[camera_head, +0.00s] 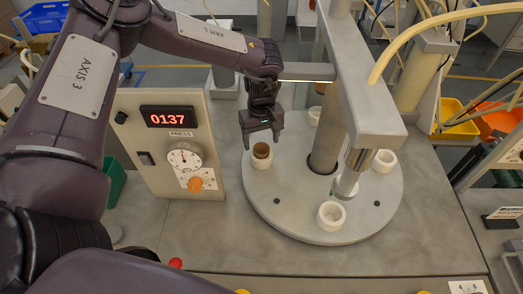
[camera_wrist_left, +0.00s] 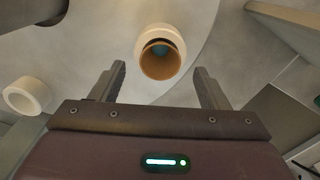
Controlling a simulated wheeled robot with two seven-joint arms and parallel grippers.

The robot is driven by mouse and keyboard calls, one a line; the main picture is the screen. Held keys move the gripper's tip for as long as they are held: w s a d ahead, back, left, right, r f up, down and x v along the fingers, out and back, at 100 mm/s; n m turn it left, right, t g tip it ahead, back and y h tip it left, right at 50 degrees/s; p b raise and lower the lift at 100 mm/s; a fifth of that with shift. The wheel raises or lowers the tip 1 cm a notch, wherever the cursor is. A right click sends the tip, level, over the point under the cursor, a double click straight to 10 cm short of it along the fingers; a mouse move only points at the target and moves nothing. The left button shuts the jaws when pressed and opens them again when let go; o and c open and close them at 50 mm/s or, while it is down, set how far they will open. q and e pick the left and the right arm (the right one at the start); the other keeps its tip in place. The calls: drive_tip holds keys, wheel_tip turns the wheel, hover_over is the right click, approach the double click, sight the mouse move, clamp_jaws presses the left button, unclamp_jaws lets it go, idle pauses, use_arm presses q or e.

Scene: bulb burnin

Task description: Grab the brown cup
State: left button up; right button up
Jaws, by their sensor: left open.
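The brown cup (camera_head: 261,151) stands in a white ring-shaped holder (camera_head: 262,163) on the left part of a round grey turntable. In the left wrist view the brown cup (camera_wrist_left: 160,63) shows its open mouth, with the white holder (camera_wrist_left: 160,35) around it. My left gripper (camera_head: 262,146) is at the cup in the head view, fingers pointing down. In the left wrist view its two open fingers (camera_wrist_left: 160,80) are apart on either side below the cup, with nothing between them. I cannot tell the exact height gap. My right gripper is not in view.
The turntable (camera_head: 290,215) carries other white holders, one at the front (camera_head: 331,215) and one at right (camera_head: 384,161). A grey press column (camera_head: 327,130) rises at its middle. A control box (camera_head: 170,150) reading 0137 stands to the left. The front table (camera_head: 420,240) is mostly clear.

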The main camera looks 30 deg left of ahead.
sight(261, 145)
use_arm(q)
drive_tip(key=shift+f+p, duration=0.3)
drive_tip(key=shift+f, duration=1.25)
drive_tip(key=shift+c, duration=0.3)
drive_tip(key=c, duration=1)
